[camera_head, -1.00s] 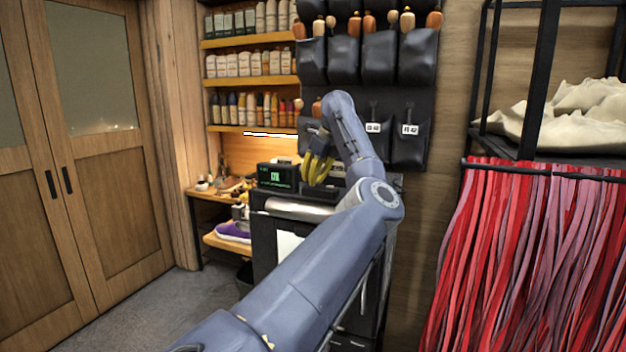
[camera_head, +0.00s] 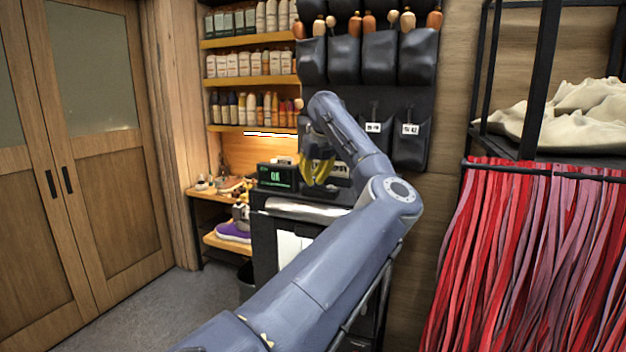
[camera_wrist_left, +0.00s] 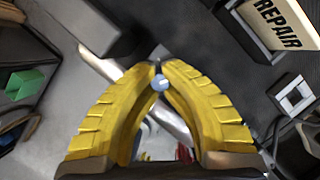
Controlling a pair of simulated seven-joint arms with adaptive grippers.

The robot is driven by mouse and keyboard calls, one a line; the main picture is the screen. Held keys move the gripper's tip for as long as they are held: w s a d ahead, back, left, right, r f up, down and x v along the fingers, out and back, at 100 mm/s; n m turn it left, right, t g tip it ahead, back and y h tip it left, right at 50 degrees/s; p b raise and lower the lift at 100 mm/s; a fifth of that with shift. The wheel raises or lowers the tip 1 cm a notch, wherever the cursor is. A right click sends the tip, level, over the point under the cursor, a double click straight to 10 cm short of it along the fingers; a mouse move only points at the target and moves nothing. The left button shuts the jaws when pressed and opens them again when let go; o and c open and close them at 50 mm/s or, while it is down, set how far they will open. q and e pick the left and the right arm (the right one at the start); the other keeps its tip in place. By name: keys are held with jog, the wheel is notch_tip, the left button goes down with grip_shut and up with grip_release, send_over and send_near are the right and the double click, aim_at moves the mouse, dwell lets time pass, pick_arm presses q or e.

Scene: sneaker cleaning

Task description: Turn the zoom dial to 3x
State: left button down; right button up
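My left gripper (camera_head: 317,174) reaches in over the counter beside the small display, with its yellow fingers pointing down. In the left wrist view the fingers bow outward and the tips come nearly together (camera_wrist_left: 161,66). A small blue-grey round knob (camera_wrist_left: 160,83) with a dark stem sits between the tips, and they appear shut on it. I cannot tell whether this is the zoom dial; no 3x mark is readable. The black display (camera_head: 276,176) shows green characters, too small to read surely. My right gripper is not in view.
A sign reading REPAIR (camera_wrist_left: 283,24) and a pale square frame (camera_wrist_left: 293,97) lie right of the fingers. A silver cylinder (camera_head: 302,209) lies along the counter front. Bottle shelves (camera_head: 250,85) and hanging black pouches (camera_head: 410,150) stand behind. Red laces (camera_head: 530,260) hang at right.

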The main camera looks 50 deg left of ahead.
pick_arm(q)
jog(key=shift+m+t+h, duration=0.4)
jog(key=shift+m+t, duration=0.4)
jog(key=shift+m, duration=1.4)
